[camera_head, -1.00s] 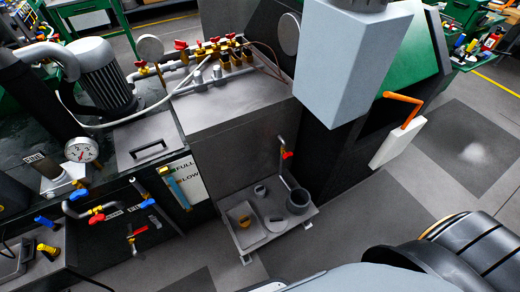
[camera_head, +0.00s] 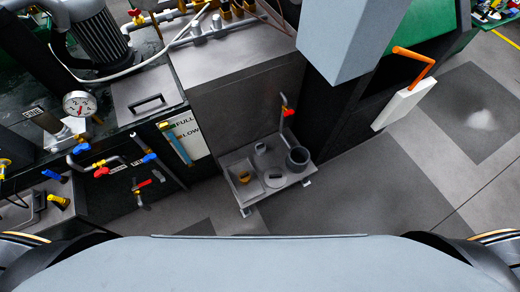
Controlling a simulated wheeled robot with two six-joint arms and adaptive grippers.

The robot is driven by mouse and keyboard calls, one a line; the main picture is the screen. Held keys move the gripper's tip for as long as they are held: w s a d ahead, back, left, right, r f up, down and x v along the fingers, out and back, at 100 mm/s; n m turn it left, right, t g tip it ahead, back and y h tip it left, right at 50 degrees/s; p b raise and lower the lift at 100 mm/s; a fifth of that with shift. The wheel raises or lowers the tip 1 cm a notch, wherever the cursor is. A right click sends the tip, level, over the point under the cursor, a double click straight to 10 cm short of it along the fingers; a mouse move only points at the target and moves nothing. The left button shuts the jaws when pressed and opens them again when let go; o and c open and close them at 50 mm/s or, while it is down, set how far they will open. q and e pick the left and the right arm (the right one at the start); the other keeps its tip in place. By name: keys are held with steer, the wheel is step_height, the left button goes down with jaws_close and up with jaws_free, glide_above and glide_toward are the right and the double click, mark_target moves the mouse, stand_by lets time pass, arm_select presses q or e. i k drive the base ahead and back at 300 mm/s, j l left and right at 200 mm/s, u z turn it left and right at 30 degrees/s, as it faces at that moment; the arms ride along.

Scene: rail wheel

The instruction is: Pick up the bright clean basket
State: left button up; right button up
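I cannot make out a bright clean basket anywhere in the head view. The nearest container-like things are on a small grey metal tray (camera_head: 245,200) low on the front of the machine. A round dark grey cup (camera_head: 297,160) stands at its right end. A small yellow-brown piece (camera_head: 244,177) lies in its shallow left compartment. Neither of my grippers is in view. Only my own body shows along the bottom edge, with dark rounded arm parts in both lower corners.
The grey metal cabinet (camera_head: 235,95) stands behind the tray. A pressure gauge (camera_head: 77,104), pipes and coloured valves are at the left. A white block with an orange handle (camera_head: 414,65) is at the right. Grey floor (camera_head: 350,195) is clear in front and right.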

mark_target(260, 148)
steer(key=i+l+u, duration=0.15)
steer(key=l+u, duration=0.15)
steer(key=i+l+u, duration=0.15)
steer(key=l+u, duration=0.15)
steer(key=i+l+u, duration=0.1)
steer(key=l+u, duration=0.2)
